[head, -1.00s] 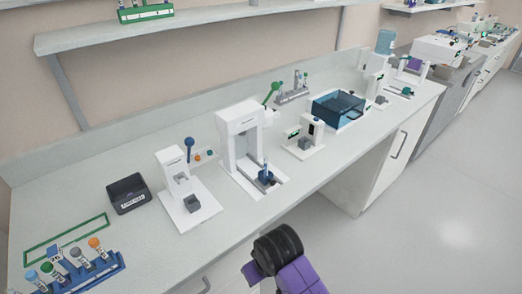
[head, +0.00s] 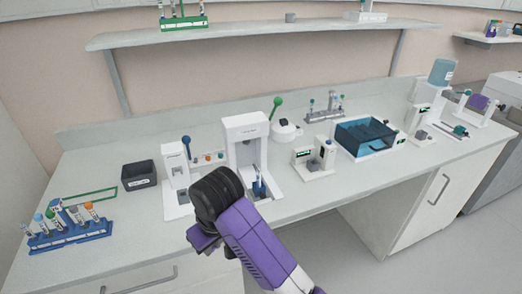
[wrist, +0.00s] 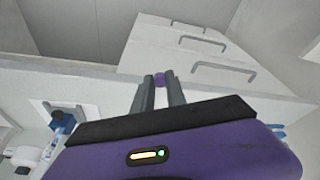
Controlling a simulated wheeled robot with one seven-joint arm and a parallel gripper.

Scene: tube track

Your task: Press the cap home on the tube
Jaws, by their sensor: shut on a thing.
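My gripper (wrist: 160,84) is shut on a small purple cap (wrist: 160,78), held between the fingertips in the wrist view. In the head view my arm covers the fingers and the cap. A tube (head: 258,183) stands upright in a blue holder (head: 260,192) on the base of the tall white press (head: 245,130), which has a green-knobbed lever (head: 276,106). The blue holder also shows at the lower left of the wrist view (wrist: 64,116), well apart from the cap. Whether the tube has a cap on is too small to tell.
A blue rack (head: 68,238) of several capped tubes stands at the far left, near a black bin (head: 139,175). A smaller white device (head: 175,165) with a blue-knobbed lever stands left of the press.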

